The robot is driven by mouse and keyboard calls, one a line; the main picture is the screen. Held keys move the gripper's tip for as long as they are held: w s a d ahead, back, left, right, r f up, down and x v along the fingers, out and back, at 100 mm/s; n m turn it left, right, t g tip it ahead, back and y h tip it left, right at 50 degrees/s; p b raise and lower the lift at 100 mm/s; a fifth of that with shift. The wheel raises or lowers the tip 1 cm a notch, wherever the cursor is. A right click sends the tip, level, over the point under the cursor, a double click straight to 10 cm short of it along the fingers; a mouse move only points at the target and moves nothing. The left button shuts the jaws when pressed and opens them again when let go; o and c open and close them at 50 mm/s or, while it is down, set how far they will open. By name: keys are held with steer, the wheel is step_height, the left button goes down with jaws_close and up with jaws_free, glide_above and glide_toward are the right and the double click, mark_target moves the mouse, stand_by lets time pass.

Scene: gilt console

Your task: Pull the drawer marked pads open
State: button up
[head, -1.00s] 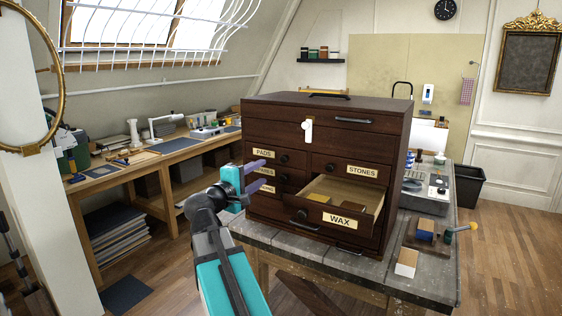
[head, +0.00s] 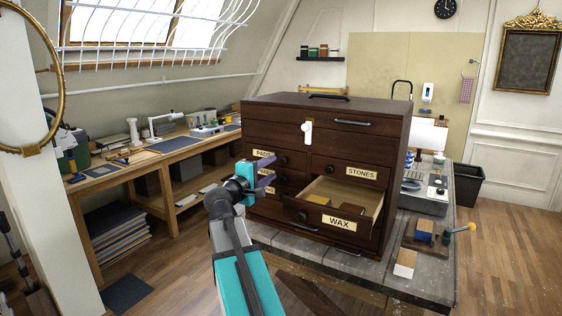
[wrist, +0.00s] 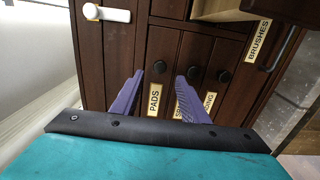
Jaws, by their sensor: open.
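The pads drawer is a closed dark wood front at the upper left of the chest. I cannot tell whether a finger touches the knob.
The wax drawer (head: 339,222) stands open at the lower right, with blocks inside. The closed stones drawer (head: 360,172) is above it. Neighbouring knobs (wrist: 194,73) lie close beside my right finger in the wrist view.

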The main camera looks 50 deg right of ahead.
mark_target(283, 161)
steer(key=p+x, duration=0.1)
steer(key=x, duration=0.6)
steer(key=shift+w+d+p, duration=0.1)
steer(key=shift+d+p, duration=0.1)
steer(key=shift+p, duration=0.2)
jaws_close()
